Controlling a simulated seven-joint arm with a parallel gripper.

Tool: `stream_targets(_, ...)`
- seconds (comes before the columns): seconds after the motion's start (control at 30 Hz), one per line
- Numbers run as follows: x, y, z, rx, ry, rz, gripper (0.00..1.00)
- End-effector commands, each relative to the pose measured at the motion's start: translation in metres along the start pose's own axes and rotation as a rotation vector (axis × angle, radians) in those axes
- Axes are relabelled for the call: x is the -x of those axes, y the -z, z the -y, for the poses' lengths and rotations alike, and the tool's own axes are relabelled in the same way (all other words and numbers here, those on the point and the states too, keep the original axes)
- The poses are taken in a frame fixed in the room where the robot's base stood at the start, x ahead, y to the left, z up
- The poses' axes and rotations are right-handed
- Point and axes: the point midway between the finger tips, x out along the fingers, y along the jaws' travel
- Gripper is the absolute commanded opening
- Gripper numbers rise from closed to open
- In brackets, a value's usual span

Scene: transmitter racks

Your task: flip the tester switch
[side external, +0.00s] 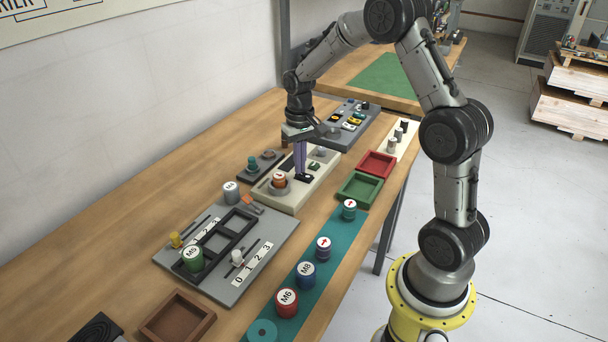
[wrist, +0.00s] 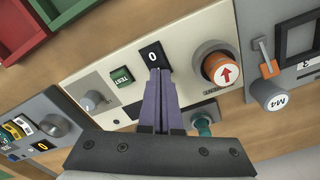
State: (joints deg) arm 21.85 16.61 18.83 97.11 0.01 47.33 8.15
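The tester is a beige box (side external: 296,202) on the bench; its panel (wrist: 190,32) fills the middle of the wrist view. Its switch is a black block marked 0 (wrist: 153,55), also visible in the side view (side external: 306,178). A green TEST button (wrist: 121,77) and a grey knob (wrist: 95,101) are to its left in the wrist view. An orange-banded cylinder with a red arrow (wrist: 221,70) sits in the tester's round socket to the right. My gripper (wrist: 160,72) points down with its purple fingers together and empty. The tips are at the switch's edge; I cannot tell whether they touch.
Red (side external: 376,165) and green (side external: 360,187) trays lie beside the tester. A grey rack board (side external: 262,262) with a black frame is on the near side. Several labelled cylinders stand on a teal strip (side external: 334,268). A grey panel (side external: 341,138) with coloured parts is behind.

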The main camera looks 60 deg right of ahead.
Motion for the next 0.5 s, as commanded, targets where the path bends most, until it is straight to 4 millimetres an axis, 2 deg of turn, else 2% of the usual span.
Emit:
stream_targets(0.23,-0.002,-0.001,0.000,0.000,-0.001,0.003,0.00)
stream_targets(0.5,0.016,0.000,0.000,0.000,0.000,0.000,0.00)
